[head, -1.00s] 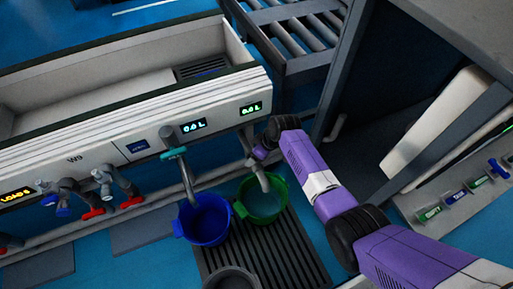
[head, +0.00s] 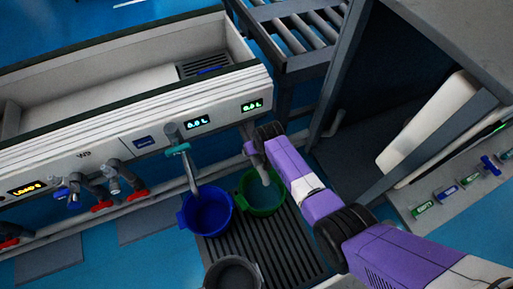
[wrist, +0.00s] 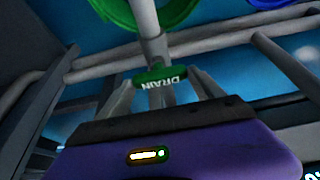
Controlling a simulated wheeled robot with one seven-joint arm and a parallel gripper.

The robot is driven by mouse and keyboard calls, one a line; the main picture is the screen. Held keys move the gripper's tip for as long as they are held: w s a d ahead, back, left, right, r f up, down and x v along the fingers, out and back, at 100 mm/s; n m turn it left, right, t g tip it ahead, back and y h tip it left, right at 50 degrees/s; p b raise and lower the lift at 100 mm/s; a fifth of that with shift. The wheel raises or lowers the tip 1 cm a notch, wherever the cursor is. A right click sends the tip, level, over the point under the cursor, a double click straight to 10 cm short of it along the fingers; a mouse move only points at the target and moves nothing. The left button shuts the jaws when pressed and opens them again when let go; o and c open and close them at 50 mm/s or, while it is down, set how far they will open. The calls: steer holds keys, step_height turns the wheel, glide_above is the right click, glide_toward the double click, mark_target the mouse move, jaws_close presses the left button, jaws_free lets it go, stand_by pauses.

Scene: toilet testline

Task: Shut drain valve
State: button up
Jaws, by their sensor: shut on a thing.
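The drain valve handle (wrist: 160,78) is a green bar lettered DRAIN, seen upside down in the wrist view in front of a grey pipe (wrist: 148,30). My gripper (wrist: 162,88) has its grey fingers on either side of this handle and is shut on it. In the head view, my gripper (head: 253,150) is at the right end of the white trough unit, at the pipe over the green bucket (head: 263,208). The handle is hidden there behind my gripper and arm.
A blue bucket (head: 207,212) stands left of the green one, under a tap with a teal handle (head: 178,150). Both are on a dark grating (head: 265,247). A grey bucket (head: 232,273) is in front. Red-handled taps (head: 137,194) are farther left. A roller conveyor (head: 290,32) stands behind.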

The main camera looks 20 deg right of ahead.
stand_by(0.3)
steer(key=o, duration=1.4)
steer(key=shift+c, duration=0.2)
steer(key=p+v, duration=0.4)
steer(key=v, duration=0.3)
steer(key=shift+s+r, duration=0.2)
steer(key=shift+r, duration=0.2)
